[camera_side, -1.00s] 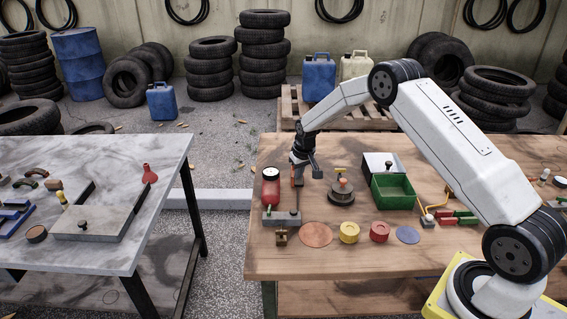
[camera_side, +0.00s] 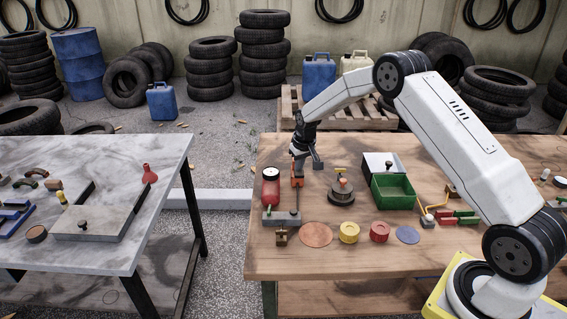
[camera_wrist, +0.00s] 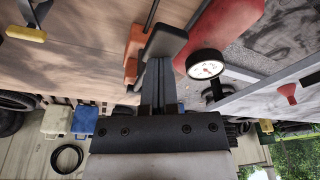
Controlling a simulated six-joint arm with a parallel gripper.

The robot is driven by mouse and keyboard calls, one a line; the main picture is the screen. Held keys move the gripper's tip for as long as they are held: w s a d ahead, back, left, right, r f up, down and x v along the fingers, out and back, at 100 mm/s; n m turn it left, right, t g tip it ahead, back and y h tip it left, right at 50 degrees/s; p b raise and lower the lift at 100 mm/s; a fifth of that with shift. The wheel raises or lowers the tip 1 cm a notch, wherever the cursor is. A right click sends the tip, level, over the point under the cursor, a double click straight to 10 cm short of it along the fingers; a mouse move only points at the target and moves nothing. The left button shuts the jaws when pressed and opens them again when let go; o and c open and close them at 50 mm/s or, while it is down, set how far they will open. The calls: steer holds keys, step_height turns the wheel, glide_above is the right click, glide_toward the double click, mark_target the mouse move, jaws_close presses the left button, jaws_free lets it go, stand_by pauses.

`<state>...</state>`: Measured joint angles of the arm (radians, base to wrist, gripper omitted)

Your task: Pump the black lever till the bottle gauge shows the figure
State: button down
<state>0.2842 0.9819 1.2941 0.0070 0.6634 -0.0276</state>
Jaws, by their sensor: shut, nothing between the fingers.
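A red bottle (camera_side: 271,188) stands upright at the left end of the wooden table and shows in the wrist view (camera_wrist: 225,28). Its round white gauge (camera_wrist: 206,65) faces the wrist camera; the reading is too small to make out. The black lever (camera_wrist: 166,40) has a thick dark end on a thin dark rod, and an orange part (camera_wrist: 132,50) is beside it. My gripper (camera_wrist: 162,62) is shut and empty, its fingertips close by the lever's dark end; I cannot tell if they touch. In the side view my gripper (camera_side: 297,162) is just right of the bottle, above the orange part.
A round dark fixture (camera_side: 341,192) and a green box (camera_side: 393,192) stand to the right. A copper disc (camera_side: 316,234), a yellow piece (camera_side: 349,232) and a red piece (camera_side: 379,231) lie in front. A marble-topped table (camera_side: 120,262) stands left across a gap.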

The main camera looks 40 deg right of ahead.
mark_target(299, 173)
steer(key=shift+w+v, duration=0.2)
steer(key=shift+v, duration=0.7)
steer(key=shift+w+v, duration=0.2)
steer(key=shift+v, duration=0.7)
steer(key=shift+w+v, duration=0.15)
steer(key=shift+v, duration=0.8)
steer(key=shift+d, duration=0.15)
steer(key=shift+s+a+f+x, duration=0.1)
steer(key=shift+s+x, duration=0.2)
steer(key=shift+x, duration=1.2)
steer(key=shift+s+a+f+x, duration=0.1)
steer(key=shift+s+x, duration=0.25)
steer(key=shift+x, duration=1.15)
steer(key=shift+s+a+x, duration=0.1)
steer(key=shift+s+x, duration=0.2)
steer(key=shift+x, duration=1.25)
steer(key=shift+r, duration=0.15)
steer(key=shift+w+d+r+v, duration=0.1)
steer(key=shift+w+v, duration=0.2)
steer(key=shift+v, duration=1.2)
steer(key=shift+w+d+r+v, duration=0.1)
steer(key=shift+w+v, duration=0.2)
steer(key=shift+v, duration=1.2)
steer(key=shift+w+d+v, duration=0.1)
steer(key=shift+w+v, duration=0.25)
steer(key=shift+v, duration=1.15)
steer(key=shift+f, duration=0.2)
